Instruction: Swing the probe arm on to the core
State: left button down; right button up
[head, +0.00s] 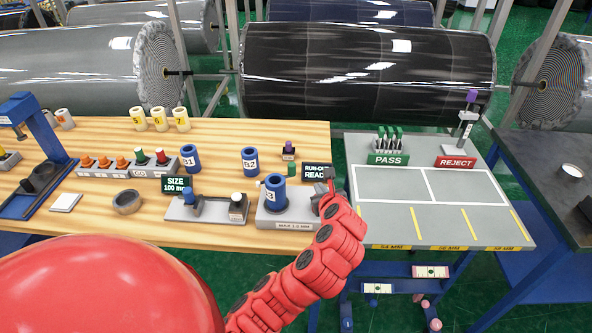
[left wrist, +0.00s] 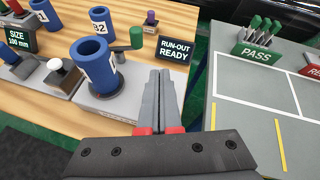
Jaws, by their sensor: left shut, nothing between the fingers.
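A blue hollow core (head: 272,194) stands upright on the grey run-out station (head: 284,221), left of my left gripper. In the left wrist view the core (left wrist: 94,68) has a white label. The run-out display (left wrist: 174,50) reads "RUN-OUT READY". My right gripper is not in view.
Blue cores B1 (head: 190,158) and B2 (head: 250,160) stand behind on the wooden table. The size gauge (head: 205,208) stands left of the station. A grey table (head: 400,225) with the PASS rack (head: 388,158) and REJECT sign (head: 455,162) is at the right.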

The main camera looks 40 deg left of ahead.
pick_arm(q)
jog(key=s, duration=0.1)
jog(key=s+g, duration=0.1)
jog(key=s+a, duration=0.1)
jog(key=shift+a+r+g+y, duration=0.1)
jog(key=shift+r+g+y, duration=0.25)
jog(key=shift+g+y, duration=0.05)
jog(key=p, duration=0.1)
send_near(293, 172)
jog(key=f, duration=0.1)
jog(key=a+f, duration=0.1)
jog(key=f, duration=0.1)
jog(key=shift+w+a, duration=0.25)
jog(key=shift+w, duration=0.15)
jog(key=shift+w+a+p, duration=0.7)
jog(key=shift+w+a, duration=0.5)
jog(key=shift+a, duration=0.25)
